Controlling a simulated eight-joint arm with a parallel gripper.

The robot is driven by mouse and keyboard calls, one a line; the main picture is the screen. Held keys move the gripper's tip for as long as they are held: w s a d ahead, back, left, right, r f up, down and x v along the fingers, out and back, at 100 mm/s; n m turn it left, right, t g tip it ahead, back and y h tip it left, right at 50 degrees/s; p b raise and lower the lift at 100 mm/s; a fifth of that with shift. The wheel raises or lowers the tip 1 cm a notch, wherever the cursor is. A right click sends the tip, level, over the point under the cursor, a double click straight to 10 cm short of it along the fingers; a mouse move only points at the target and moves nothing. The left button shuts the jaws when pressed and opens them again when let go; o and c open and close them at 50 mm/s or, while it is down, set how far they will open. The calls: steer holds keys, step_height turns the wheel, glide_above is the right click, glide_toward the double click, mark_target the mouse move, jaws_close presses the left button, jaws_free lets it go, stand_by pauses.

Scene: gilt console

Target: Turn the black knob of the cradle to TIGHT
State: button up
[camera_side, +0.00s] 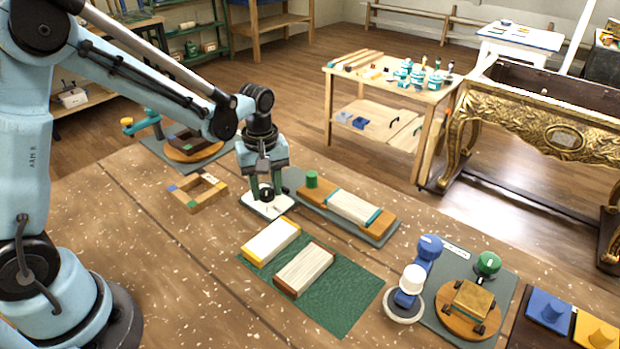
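The black knob (267,195) sits on a small white plate (282,207) at the left end of a long cradle. The cradle has a grey base (376,238) and orange-brown blocks, with a pale ribbed piece (352,207) lying between them. A green knob (311,180) stands on its back left block. My gripper (266,187) points straight down over the plate, its two green fingers on either side of the black knob. I cannot tell whether the fingers touch it. Markings on the plate are too small to read, and the fingers partly hide the knob.
A green mat (335,300) in front holds two pale blocks. A square wooden frame (198,192) lies to the left. A blue-and-white clamp (410,285) and a round wooden stand (470,322) are at the right. Bare table lies at the front left.

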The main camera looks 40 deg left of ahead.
steer(key=c, duration=0.6)
steer(key=shift+o, duration=0.2)
steer(key=shift+m, duration=0.4)
steer(key=m, duration=0.5)
steer(key=shift+m, duration=0.3)
steer(key=m, duration=0.5)
steer(key=shift+m, duration=0.3)
steer(key=m, duration=0.5)
steer(key=shift+a+m, duration=0.1)
steer(key=shift+m, duration=0.3)
steer(key=o, duration=1)
